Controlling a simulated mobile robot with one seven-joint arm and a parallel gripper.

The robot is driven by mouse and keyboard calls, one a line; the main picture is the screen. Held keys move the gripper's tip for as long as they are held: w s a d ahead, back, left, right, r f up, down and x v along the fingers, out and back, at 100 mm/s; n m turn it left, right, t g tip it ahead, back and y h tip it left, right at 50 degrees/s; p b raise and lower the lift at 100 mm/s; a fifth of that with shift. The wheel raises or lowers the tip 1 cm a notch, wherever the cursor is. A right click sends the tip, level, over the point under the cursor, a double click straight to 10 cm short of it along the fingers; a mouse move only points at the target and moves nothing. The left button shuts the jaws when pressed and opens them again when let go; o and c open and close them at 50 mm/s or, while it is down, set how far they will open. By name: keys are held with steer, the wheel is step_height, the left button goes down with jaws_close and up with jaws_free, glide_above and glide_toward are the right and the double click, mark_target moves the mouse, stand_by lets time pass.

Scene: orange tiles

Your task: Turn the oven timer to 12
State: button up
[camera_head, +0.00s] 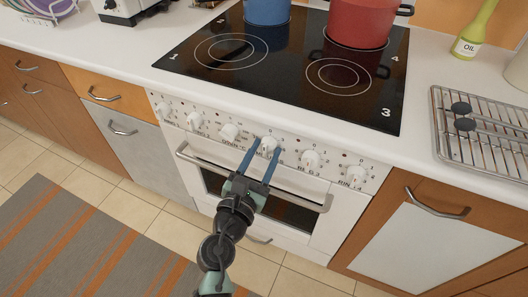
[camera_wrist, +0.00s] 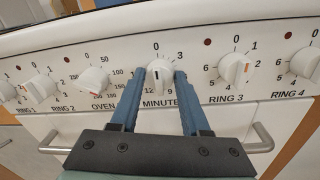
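The oven timer is the white knob labelled "MINUTE" (camera_wrist: 160,80) on the stove's front panel, with 0, 3, 9 and 12 readable around it. Its dark pointer line looks nearly upright; which end marks the setting is unclear. In the head view the knob (camera_head: 268,144) is at the middle of the panel. The two blue fingers of my gripper (camera_wrist: 160,88) stand on either side of the knob, their tips very close to its sides. I cannot tell whether they press on it. The gripper also shows in the head view (camera_head: 266,152).
Other white knobs flank the timer: the oven knob (camera_wrist: 93,80) to the left and the ring 3 knob (camera_wrist: 234,68) to the right. Below is the oven door handle (camera_head: 250,178). A blue pot (camera_head: 267,10) and red pot (camera_head: 360,22) stand on the black cooktop (camera_head: 270,78).

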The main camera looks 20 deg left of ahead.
jaws_close()
